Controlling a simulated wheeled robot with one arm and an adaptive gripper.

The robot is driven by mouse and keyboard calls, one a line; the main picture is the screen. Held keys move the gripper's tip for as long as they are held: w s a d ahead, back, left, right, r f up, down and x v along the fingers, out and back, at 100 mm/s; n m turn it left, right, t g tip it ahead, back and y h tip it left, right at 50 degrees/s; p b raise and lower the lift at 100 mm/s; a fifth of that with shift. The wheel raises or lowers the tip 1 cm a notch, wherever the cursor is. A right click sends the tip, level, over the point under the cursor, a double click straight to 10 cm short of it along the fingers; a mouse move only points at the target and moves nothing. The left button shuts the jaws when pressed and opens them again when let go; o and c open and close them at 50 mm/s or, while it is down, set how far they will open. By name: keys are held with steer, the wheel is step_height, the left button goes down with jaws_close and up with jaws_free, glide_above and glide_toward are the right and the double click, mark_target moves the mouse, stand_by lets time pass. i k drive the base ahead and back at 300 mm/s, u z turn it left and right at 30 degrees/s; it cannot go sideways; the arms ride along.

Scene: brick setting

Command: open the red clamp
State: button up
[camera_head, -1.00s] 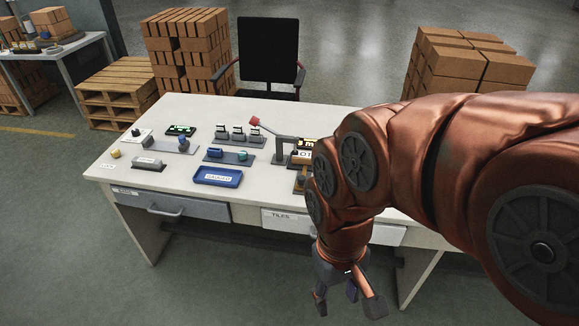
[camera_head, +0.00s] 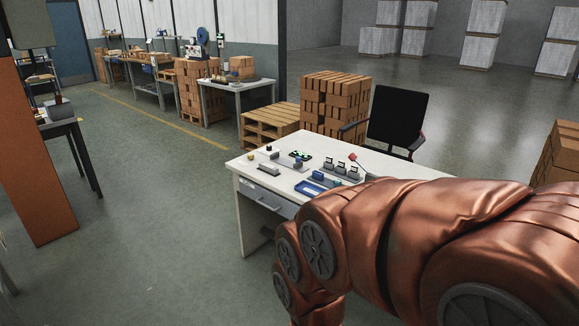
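The red clamp (camera_head: 353,157) shows its red handle tip above the desk's far part, behind a row of small grey devices. Its grey lever slants down to the right. My copper-coloured arm hides its base, so I cannot tell its full position. The white desk (camera_head: 237,162) bears it. My arm comes in from the right and bends down in front of the desk. My gripper is below the bottom edge of the picture.
A blue tray (camera_head: 309,189) and several small devices lie on the desk. A black chair (camera_head: 397,118) stands behind it, beside stacked bricks (camera_head: 335,104) and pallets (camera_head: 268,127). An orange panel (camera_head: 38,150) stands far left. The floor left of the desk is clear.

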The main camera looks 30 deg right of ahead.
mark_target(352, 157)
steer(key=u, duration=0.05)
steer(key=k, duration=0.3)
steer(key=u, duration=0.5)
steer(key=i, duration=1.25)
steer(key=z, duration=1.6)
steer(key=i, duration=0.7)
steer(key=u, duration=0.45)
steer(key=k, duration=0.25)
steer(key=u, duration=0.6)
